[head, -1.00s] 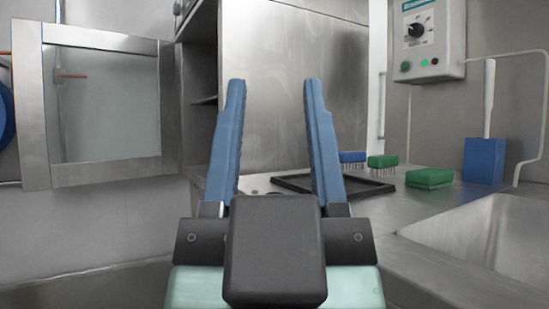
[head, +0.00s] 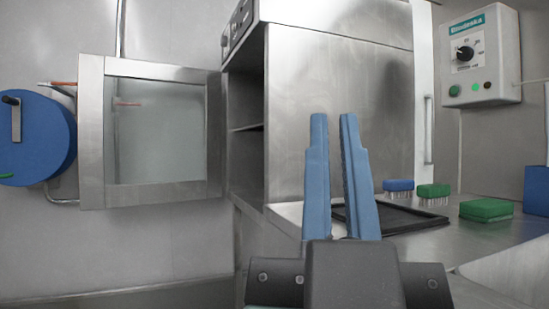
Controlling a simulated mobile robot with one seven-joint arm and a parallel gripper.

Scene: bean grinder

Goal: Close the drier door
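The drier (head: 340,110) is a steel cabinet in the middle of the head view, with a dark, shelved opening on its left side. Its door (head: 92,140), a steel frame around a glass pane, stands swung open to the left, hinged beside the opening. My gripper (head: 334,118) points upward in front of the drier's steel side, right of the opening and well apart from the door. Its two blue fingers are parted by a narrow gap with nothing between them.
A blue round object with a crank (head: 40,138) is on the wall left of the door. On the counter at right are a black tray (head: 410,222), a blue brush (head: 398,185) and green brushes (head: 486,210). A control box (head: 480,55) hangs above. The space before the door looks clear.

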